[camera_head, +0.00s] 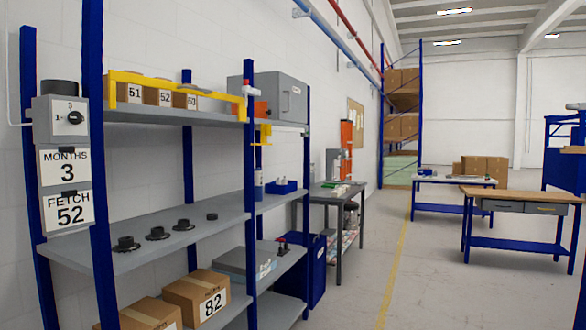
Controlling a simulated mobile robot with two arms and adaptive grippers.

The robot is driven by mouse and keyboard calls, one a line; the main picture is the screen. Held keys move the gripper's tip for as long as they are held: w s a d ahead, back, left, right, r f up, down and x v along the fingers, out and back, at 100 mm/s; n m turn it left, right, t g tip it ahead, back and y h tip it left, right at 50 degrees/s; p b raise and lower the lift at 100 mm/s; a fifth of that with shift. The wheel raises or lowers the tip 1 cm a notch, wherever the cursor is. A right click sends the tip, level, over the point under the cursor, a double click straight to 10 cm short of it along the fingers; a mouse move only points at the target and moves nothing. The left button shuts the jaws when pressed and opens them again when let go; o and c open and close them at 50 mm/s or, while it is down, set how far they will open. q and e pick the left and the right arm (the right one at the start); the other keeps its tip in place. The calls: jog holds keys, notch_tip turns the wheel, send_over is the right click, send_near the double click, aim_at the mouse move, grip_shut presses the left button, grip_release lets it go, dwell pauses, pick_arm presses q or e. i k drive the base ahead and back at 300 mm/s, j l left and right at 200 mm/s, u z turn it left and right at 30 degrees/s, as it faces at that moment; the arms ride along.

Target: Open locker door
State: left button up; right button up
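A grey locker-like box (281,97) with a front door (292,97) and a small dark handle stands on the upper right shelf of the blue-framed rack. Its door looks shut. A yellow rail and a rack post partly cover the box's left side. Neither of my grippers shows in the head view.
The blue rack (94,150) fills the left side, with boxes 51, 52 and 50 (165,97) up high and black round weights (157,233) on the middle shelf. A grey bench (337,190) and a wooden-topped table (523,196) stand further right. The floor (420,290) between is clear.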

aim_at(292, 93)
jog(key=i+l+z, duration=0.3)
jog(key=i, duration=0.55)
jog(key=i+z, duration=0.35)
jog(key=i, duration=0.45)
